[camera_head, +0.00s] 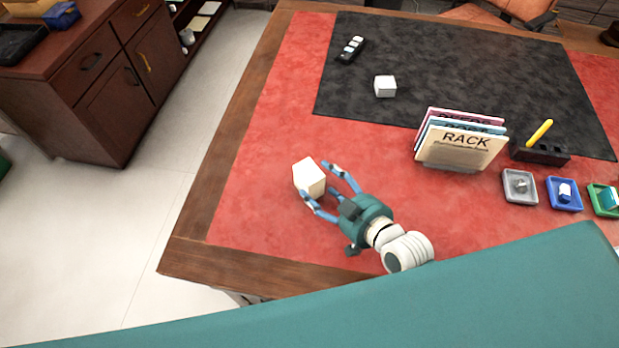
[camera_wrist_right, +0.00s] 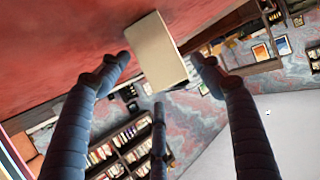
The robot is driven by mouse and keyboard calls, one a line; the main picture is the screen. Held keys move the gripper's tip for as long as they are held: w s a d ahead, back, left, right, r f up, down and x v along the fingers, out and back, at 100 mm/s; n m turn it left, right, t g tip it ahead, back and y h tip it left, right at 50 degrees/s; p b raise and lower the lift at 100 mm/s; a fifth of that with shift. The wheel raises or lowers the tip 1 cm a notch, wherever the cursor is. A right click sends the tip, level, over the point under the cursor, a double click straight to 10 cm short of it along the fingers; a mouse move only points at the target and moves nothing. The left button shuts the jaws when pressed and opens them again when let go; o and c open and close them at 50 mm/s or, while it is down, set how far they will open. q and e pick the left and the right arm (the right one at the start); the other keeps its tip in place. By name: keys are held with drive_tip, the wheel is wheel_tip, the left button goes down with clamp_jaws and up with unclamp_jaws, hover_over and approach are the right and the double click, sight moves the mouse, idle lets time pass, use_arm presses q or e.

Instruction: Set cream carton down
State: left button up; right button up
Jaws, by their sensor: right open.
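The cream carton (camera_head: 309,178) is a small pale box on the red leather desk top, near its left side. In the right wrist view the carton (camera_wrist_right: 158,52) shows between and beyond the fingertips, tilted in the picture. My right gripper (camera_head: 316,179) is open, with one finger on either side of the carton's near part. In the wrist view its fingers (camera_wrist_right: 161,58) stand apart; the left tip is close to the carton and a small gap shows at the right tip. Whether either finger touches it I cannot tell. My left gripper is not in view.
A black mat (camera_head: 460,75) holds a white cube (camera_head: 385,86) and a dark remote-like object (camera_head: 352,49). To the right stand a rack of cards (camera_head: 460,145), a black pen holder (camera_head: 540,152) and several small trays (camera_head: 520,187). Red desk around the carton is clear; the wooden edge (camera_head: 205,180) is left.

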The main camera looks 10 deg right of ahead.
sight(314, 176)
drive_tip(key=p+x, duration=0.1)
drive_tip(key=x, duration=0.3)
drive_tip(key=shift+w+d, duration=0.1)
drive_tip(key=shift+w, duration=0.15)
drive_tip(key=shift+w+a+f, duration=0.2)
drive_tip(key=shift+w+f, duration=0.1)
drive_tip(key=shift+w, duration=0.05)
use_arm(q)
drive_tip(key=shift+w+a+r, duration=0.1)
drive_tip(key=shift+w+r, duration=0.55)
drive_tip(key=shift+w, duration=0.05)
use_arm(e)
drive_tip(key=shift+s, duration=0.1)
drive_tip(key=shift+r, duration=0.1)
drive_tip(key=c, duration=1.1)
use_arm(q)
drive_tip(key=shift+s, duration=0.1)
